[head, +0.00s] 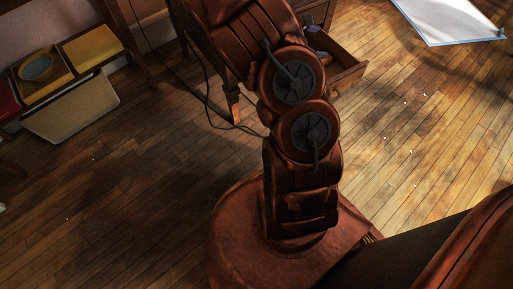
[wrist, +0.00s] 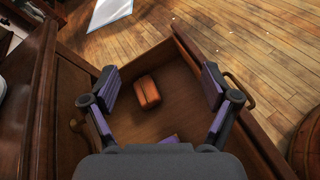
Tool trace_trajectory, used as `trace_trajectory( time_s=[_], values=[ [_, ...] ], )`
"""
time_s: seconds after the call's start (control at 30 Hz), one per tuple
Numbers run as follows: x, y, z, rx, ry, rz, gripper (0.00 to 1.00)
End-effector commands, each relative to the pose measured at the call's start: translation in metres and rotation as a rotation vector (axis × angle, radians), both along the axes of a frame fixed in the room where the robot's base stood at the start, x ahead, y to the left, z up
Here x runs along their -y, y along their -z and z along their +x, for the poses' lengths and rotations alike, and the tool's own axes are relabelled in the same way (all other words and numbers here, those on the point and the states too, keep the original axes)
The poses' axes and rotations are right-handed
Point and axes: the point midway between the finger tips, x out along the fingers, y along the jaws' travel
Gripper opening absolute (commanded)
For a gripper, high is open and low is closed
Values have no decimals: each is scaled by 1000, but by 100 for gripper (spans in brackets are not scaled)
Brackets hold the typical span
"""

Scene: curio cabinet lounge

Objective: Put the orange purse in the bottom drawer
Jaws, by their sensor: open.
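The orange purse (wrist: 147,93) lies inside an open wooden drawer (wrist: 190,50) in the wrist view, on the drawer's floor toward its far left part. My gripper (wrist: 160,85) is open and empty over the drawer, its purple-padded fingers spread wide on either side of the purse. The purse appears apart from both fingers. In the head view the open drawer (head: 350,74) sticks out of a wooden cabinet behind my arm. My arm hides most of the cabinet there, and the purse cannot be made out.
A small purple patch (wrist: 168,139) shows low in the drawer; I cannot tell what it is. The dark cabinet body (wrist: 45,90) stands left of the drawer. A white sheet with a blue edge (head: 450,18) lies on the floor. Wooden floor (head: 410,130) is clear to the right.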

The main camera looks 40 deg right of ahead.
Motion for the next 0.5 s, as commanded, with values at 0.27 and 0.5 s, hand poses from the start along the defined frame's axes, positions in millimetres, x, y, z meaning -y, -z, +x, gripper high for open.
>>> trace_trajectory(
  time_s=[0.27, 0.5],
  values=[
    [-63, -48, -51, 230, 233, 31, 87],
    [-133, -64, -91, 404, 417, 125, 87]
  ],
)
